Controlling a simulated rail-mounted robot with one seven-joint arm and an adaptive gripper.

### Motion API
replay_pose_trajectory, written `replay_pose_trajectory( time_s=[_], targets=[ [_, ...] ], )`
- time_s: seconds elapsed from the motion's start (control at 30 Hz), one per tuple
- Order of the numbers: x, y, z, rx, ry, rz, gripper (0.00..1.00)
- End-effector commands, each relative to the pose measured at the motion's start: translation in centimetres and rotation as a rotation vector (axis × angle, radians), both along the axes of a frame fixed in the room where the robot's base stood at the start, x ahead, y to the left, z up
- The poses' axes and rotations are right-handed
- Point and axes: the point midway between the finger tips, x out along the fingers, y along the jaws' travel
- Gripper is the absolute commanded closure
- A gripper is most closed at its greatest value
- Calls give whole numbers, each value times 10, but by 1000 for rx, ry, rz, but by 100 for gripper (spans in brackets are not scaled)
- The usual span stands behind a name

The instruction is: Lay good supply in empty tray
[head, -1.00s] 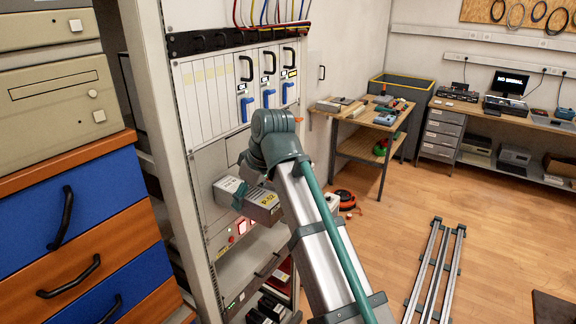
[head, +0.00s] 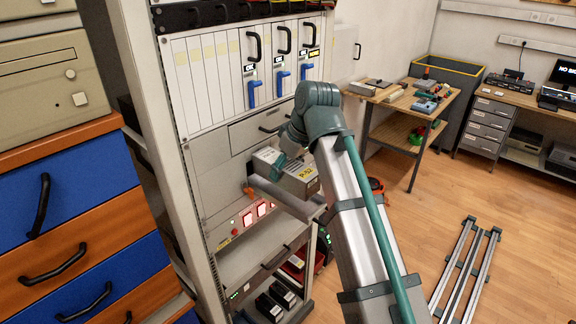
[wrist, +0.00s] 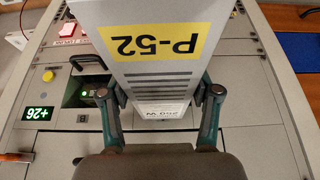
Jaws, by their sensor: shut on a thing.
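My gripper (wrist: 160,100) is shut on a pale grey power supply (head: 297,177) with a yellow P-52 label. The label reads upside down in the wrist view, where the supply (wrist: 165,60) fills the upper middle between both fingers. In the head view my arm hides part of the grip. The supply is in front of the rack, under the upright modules. A grey ledge, possibly a pulled-out tray (head: 310,208), shows just below it; contact cannot be told. In the wrist view a dark recess (wrist: 84,92) with a green light and a B mark lies left of the supply.
Upright modules with blue handles (head: 254,95) fill the rack above. Red lit buttons (head: 260,209) and an orange lever (head: 248,191) are close by. A lower shelf (head: 265,262) has bare room. A workbench (head: 395,95) and floor rails (head: 465,268) stand to the right.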

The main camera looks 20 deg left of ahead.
Motion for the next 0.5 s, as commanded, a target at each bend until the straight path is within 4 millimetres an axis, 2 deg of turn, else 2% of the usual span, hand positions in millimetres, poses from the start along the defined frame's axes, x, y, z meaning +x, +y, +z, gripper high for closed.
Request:
replay_pose_trajectory(
  time_s=[0.5],
  targets=[
    [0, 0, -26, 2, -2, 0, 100]
  ],
)
